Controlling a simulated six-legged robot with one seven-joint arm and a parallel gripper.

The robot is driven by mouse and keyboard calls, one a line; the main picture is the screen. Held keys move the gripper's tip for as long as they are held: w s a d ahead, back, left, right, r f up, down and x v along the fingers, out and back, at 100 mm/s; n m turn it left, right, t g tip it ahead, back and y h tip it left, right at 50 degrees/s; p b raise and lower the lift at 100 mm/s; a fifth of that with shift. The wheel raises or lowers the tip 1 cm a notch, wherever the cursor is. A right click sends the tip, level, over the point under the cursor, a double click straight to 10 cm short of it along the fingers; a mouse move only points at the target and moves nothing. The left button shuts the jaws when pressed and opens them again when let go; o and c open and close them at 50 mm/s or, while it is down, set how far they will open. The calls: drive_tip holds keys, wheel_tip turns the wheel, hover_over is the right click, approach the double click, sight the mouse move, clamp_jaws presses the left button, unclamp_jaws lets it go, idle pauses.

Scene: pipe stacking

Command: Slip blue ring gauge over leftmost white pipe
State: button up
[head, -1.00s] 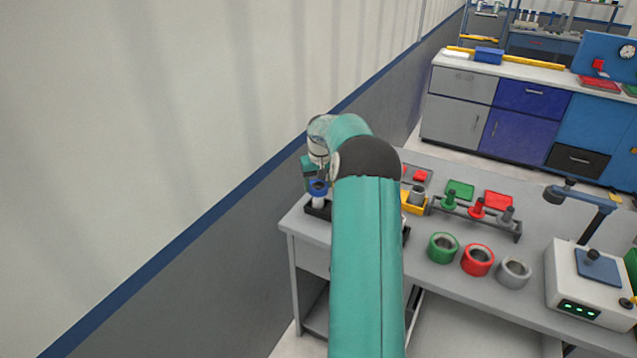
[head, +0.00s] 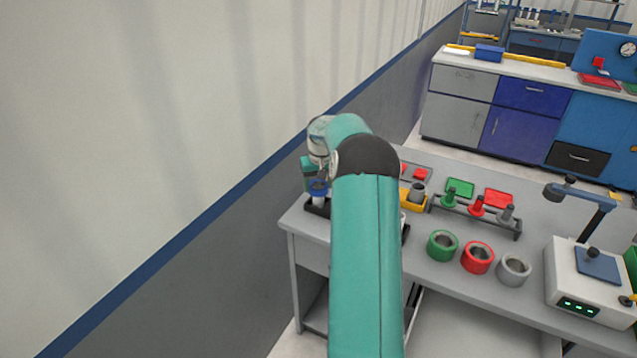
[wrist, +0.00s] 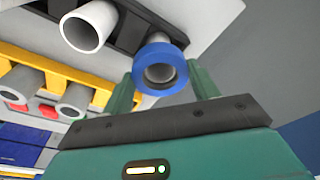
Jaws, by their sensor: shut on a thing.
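The blue ring gauge (wrist: 143,83) is held between the two green fingers of my gripper (wrist: 163,84) in the wrist view. A white pipe end shows through the ring's opening, lined up with it. I cannot tell how far the ring sits over the pipe. In the head view, the blue ring (head: 318,187) is at the top of the leftmost white pipe (head: 319,201), which stands upright in a black holder (head: 311,209) at the table's left end. My arm hides much of that holder. Another white pipe (wrist: 88,27) stands beside it in the wrist view.
A yellow holder (head: 414,207) with grey pipes stands to the right. A wall (head: 250,178) runs close on the left.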

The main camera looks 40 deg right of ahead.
sight(320, 190)
drive_tip(key=shift+f, duration=0.15)
drive_tip(key=o, duration=1.1)
drive_tip(key=shift+o, duration=0.2)
wheel_tip(320, 190, up, 14)
drive_tip(key=s+a, duration=0.1)
drive_tip(key=shift+s+f, duration=0.15)
drive_tip(key=shift+s, duration=0.25)
drive_tip(key=shift+a, duration=0.1)
